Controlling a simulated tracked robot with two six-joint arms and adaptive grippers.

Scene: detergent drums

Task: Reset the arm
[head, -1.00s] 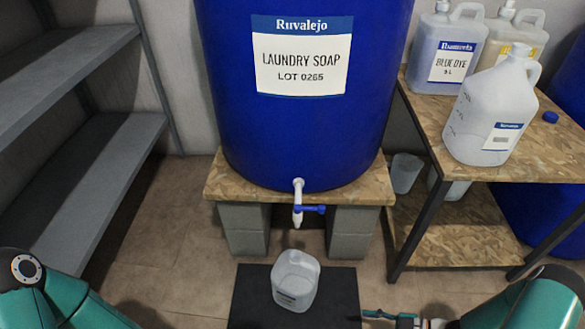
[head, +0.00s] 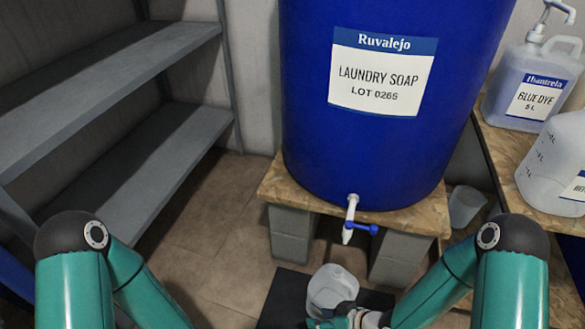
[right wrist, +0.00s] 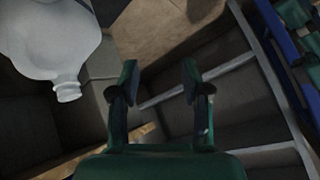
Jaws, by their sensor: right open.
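A translucent white jug (head: 331,289) stands on a dark mat (head: 284,296) below the tap (head: 348,222) of a blue drum labelled laundry soap (head: 372,140). My right gripper (head: 335,321) shows at the bottom edge of the head view, in front of the jug's lower part in the picture. In the right wrist view its two fingers (right wrist: 160,78) are spread with nothing between them, and a pale jug (right wrist: 52,38) lies apart at the upper left. My left arm (head: 95,270) is in the head view, but its gripper is out of the picture.
Grey shelves (head: 120,115) stand empty at the left. A wooden table (head: 505,165) at the right holds a blue dye bottle (head: 530,90) and a large jug (head: 560,165). Cement blocks (head: 292,235) carry the drum's board. Floor is clear between shelves and mat.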

